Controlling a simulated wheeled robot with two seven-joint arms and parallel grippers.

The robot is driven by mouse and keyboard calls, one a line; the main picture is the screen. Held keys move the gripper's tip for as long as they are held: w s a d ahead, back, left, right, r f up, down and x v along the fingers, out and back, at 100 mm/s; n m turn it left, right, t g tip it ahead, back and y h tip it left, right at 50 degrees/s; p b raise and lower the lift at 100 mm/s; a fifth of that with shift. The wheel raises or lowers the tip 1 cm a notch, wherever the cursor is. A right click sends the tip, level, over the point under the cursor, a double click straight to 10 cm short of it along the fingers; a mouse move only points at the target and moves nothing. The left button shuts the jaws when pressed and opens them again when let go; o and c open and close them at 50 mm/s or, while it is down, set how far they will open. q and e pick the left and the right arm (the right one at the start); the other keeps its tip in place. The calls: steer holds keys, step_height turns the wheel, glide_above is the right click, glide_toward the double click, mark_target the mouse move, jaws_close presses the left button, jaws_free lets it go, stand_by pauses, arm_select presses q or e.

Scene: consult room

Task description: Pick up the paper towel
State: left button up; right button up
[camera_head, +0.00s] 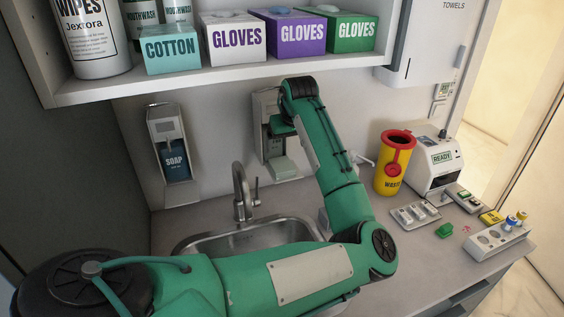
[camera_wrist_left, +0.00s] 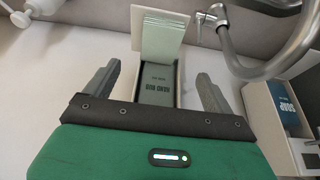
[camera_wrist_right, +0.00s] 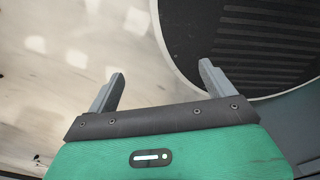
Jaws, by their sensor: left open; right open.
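No loose paper towel shows clearly in any view. A white wall dispenser marked TOWELS (camera_head: 430,42) hangs at the upper right in the head view, its top cut off. My left gripper (camera_head: 273,128) is at the wall, in front of the hand rub dispenser (camera_head: 267,106) and left of the towel dispenser. In the left wrist view the left gripper (camera_wrist_left: 158,72) is open, with the hand rub dispenser (camera_wrist_left: 155,90) showing between and beyond its fingers. My right gripper (camera_wrist_right: 161,72) is open and empty over the floor, outside the head view.
A soap dispenser (camera_head: 170,150) hangs left, above the sink (camera_head: 245,238) and tap (camera_head: 241,190). A shelf (camera_head: 215,82) with glove boxes overhangs. A yellow waste bin (camera_head: 393,165), a white device (camera_head: 436,165) and small trays fill the right counter. A dark round shape (camera_wrist_right: 250,50) borders the right gripper.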

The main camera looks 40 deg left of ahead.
arm_select(q)
steer(key=p, duration=0.1)
glide_above(282, 164)
steer(key=s+d, duration=0.1)
steer(key=d, duration=0.1)
step_height(282, 164, down, 5)
steer(key=shift+r, duration=0.1)
steer(key=shift+a+f, duration=0.1)
steer(key=shift+f, duration=0.15)
steer(key=shift+a+f+p, duration=0.1)
steer(key=shift+f+p, duration=0.25)
steer(key=shift+p, duration=0.05)
steer(key=p+x, duration=0.1)
steer(key=x, duration=0.2)
steer(key=shift+a+f, duration=0.1)
steer(key=shift+f, duration=0.15)
steer(key=shift+w+a+f, duration=0.15)
steer(key=shift+a+f, duration=0.05)
steer(key=shift+f, duration=0.2)
arm_select(e)
steer(key=r, duration=0.3)
steer(key=shift+w+a+r, duration=0.3)
steer(key=shift+w, duration=0.05)
arm_select(q)
steer(key=shift+d, duration=0.1)
steer(key=shift+c, duration=0.5)
steer(key=c, duration=1)
arm_select(e)
steer(key=shift+d, duration=0.45)
